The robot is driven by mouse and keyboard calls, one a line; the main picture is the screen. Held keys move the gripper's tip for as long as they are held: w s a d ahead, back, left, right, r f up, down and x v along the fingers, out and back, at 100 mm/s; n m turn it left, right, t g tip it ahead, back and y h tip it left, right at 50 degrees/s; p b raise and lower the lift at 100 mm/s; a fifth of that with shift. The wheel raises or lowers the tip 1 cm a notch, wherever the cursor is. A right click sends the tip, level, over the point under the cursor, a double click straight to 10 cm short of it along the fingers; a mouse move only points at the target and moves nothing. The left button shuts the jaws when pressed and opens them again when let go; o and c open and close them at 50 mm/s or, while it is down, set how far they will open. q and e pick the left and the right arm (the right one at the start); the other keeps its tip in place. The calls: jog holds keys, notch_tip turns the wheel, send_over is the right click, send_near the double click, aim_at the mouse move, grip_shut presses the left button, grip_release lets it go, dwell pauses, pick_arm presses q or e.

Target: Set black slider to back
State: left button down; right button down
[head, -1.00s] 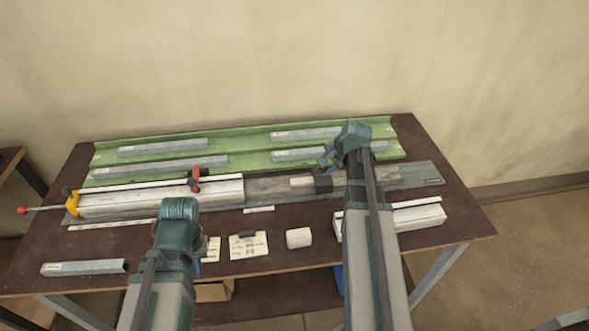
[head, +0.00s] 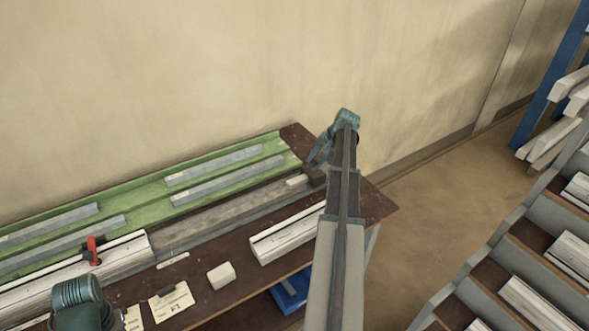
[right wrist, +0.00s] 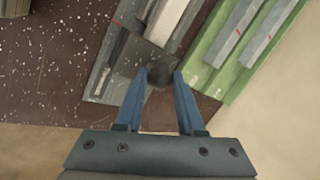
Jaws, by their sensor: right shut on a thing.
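The black slider (head: 315,172) sits at the right end of the grey rail plate (head: 215,222) on the bench. Its dark round knob (right wrist: 160,74) shows in the right wrist view between the fingertips. My right gripper (head: 318,160) is shut on this knob; in the right wrist view its two blue fingers (right wrist: 160,82) reach it from both sides. A pale bar (head: 297,180) lies just left of the slider. My left gripper's wrist is at the lower left of the head view; its fingers are mostly hidden.
A green tray (head: 150,212) with several grey profiles lies behind the rail. A red-handled clamp (head: 93,250) stands to the left. A white profile (head: 287,232), a white block (head: 221,275) and a label card (head: 170,302) lie in front. Racks stand at the right.

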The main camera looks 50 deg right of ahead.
jog(key=d, duration=0.2)
jog(key=s+d, duration=0.1)
jog(key=d, duration=0.1)
jog(key=s+d, duration=0.1)
jog(key=d, duration=0.1)
jog(key=shift+d, duration=0.2)
jog(key=c, duration=0.9)
grip_release()
jog(key=shift+d, duration=0.1)
jog(key=o, duration=0.4)
